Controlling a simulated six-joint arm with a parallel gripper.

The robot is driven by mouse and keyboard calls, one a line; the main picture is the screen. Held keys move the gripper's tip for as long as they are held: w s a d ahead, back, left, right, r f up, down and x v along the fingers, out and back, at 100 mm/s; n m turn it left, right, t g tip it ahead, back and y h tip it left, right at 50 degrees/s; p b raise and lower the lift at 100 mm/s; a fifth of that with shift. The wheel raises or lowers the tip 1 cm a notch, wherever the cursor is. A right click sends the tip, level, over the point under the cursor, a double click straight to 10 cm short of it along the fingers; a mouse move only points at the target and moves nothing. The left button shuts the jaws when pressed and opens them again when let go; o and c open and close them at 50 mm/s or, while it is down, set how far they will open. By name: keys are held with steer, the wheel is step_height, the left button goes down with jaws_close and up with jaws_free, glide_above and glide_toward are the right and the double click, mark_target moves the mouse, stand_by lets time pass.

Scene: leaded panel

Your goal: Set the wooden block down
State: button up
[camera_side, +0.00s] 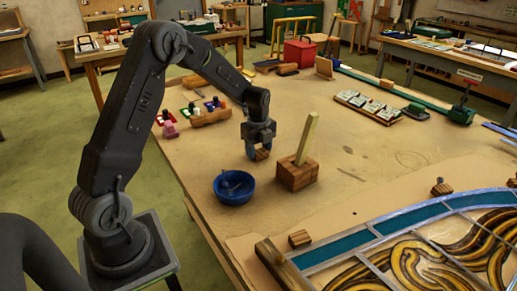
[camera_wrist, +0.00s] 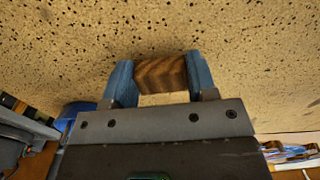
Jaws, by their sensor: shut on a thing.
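My gripper (camera_side: 258,151) points down near the table's left edge. It is shut on a small wooden block (camera_side: 262,154), which shows at its fingertips. In the wrist view the block (camera_wrist: 161,73) has dark striped grain and is clamped between the two blue fingers of my gripper (camera_wrist: 160,78). The block is at or close to the table top (camera_side: 330,130). I cannot tell whether it touches. Part of the block is hidden by the fingers in the side view.
A blue bowl (camera_side: 234,188) stands just in front of my gripper. A larger wooden block with an upright stick (camera_side: 297,174) is to the right. The leaded panel (camera_side: 420,240) lies at the front right, with a small wooden block (camera_side: 299,238) by its corner. Bare table lies behind my gripper.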

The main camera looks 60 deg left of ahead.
steer(key=shift+f, duration=0.1)
steer(key=o, duration=0.9)
